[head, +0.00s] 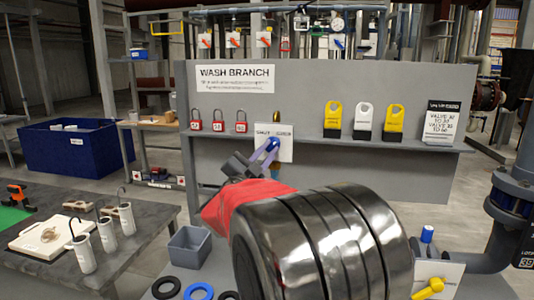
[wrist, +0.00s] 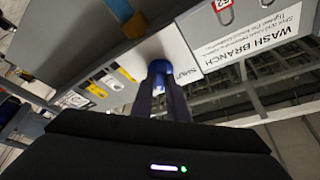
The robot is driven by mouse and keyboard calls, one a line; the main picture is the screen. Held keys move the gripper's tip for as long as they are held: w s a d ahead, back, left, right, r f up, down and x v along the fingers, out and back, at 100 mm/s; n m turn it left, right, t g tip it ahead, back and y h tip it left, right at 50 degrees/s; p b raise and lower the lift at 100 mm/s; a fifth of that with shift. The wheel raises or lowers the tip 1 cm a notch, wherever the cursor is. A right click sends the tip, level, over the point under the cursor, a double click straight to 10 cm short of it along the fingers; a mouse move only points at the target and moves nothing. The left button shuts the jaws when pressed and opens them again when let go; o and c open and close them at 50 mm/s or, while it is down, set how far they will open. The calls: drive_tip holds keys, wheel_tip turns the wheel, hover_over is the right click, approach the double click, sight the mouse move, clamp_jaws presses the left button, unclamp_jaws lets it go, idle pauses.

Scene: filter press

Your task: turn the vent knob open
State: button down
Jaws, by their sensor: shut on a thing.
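A blue knob (head: 273,144) sits on a white plate (head: 286,155) with small lettering, one word reading "SHUT", on the grey panel under the "WASH BRANCH" sign. I take it as the vent knob. My gripper (head: 268,150) reaches it from below left, its fingers shut around it. In the wrist view the knob (wrist: 159,68) shows between the tips of my gripper (wrist: 162,80), with the plate (wrist: 176,55) behind. The fingers hide part of the knob, so its exact turn angle is unclear.
Yellow and white tags (head: 363,122) stand on the shelf at right. A grey bin (head: 190,247) and rings (head: 199,291) lie below. A bench (head: 100,238) with white cylinders stands at left.

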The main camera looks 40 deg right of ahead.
drive_tip(key=shift+s+d+f+m, duration=0.1)
drive_tip(key=shift+d+m, duration=0.05)
drive_tip(key=shift+m, duration=0.45)
drive_tip(key=c, duration=2)
unclamp_jaws()
drive_tip(key=shift+c, duration=0.2)
drive_tip(key=o, duration=0.3)
drive_tip(key=shift+a, duration=0.2)
drive_tip(key=v, duration=1.3)
drive_tip(key=shift+a, duration=0.35)
